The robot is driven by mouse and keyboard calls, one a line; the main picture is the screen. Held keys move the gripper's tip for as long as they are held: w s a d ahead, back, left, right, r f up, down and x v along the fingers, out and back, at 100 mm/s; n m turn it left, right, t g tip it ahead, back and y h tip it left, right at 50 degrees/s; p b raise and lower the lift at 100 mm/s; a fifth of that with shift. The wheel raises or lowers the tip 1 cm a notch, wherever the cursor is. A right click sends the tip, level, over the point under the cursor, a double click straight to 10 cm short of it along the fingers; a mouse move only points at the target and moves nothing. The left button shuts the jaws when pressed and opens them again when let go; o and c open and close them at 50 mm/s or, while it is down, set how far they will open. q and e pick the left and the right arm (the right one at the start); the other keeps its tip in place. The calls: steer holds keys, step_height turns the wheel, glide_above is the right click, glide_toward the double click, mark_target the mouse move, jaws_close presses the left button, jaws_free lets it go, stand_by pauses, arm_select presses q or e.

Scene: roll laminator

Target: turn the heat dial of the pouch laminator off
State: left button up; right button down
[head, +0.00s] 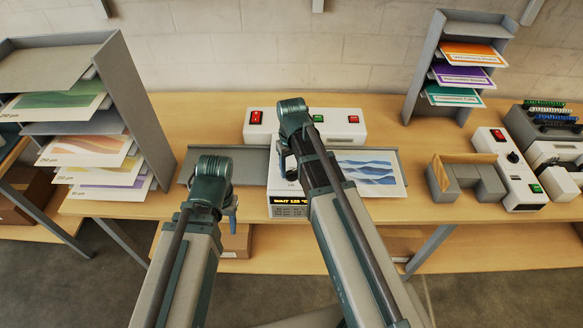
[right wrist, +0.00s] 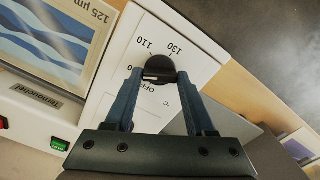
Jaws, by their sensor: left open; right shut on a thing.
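The white pouch laminator (head: 348,132) stands in the middle of the table. Its display (head: 290,201) is lit and appears to read a wait message near 125 °C. The black heat dial (right wrist: 158,68) shows in the right wrist view, with 110, 130 and OFF printed around it; I cannot tell its exact setting. My right gripper (right wrist: 159,76) is shut on the dial, one finger on each side. In the head view my right gripper (head: 287,163) is over the laminator and hides the dial. My left gripper (head: 231,207) is open and empty, in front of the laminator's left side.
A blue wave print (head: 365,168) lies on the tray at the laminator's right. A sheet rack (head: 140,105) stands at the left and a pouch rack (head: 423,70) at the back right. A second white device (head: 508,165) and grey blocks (head: 468,184) occupy the right side.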

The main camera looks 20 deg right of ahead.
mark_target(291, 171)
steer(key=n, duration=0.6)
steer(key=shift+n, duration=0.3)
steer(key=n, duration=0.5)
steer(key=shift+n, duration=0.4)
steer(key=shift+c, duration=1.2)
jaws_free()
steer(key=shift+r, duration=0.15)
step_height(291, 171, up, 14)
steer(key=p, duration=1.3)
steer(key=shift+f+p, duration=0.25)
steer(key=shift+p, duration=0.15)
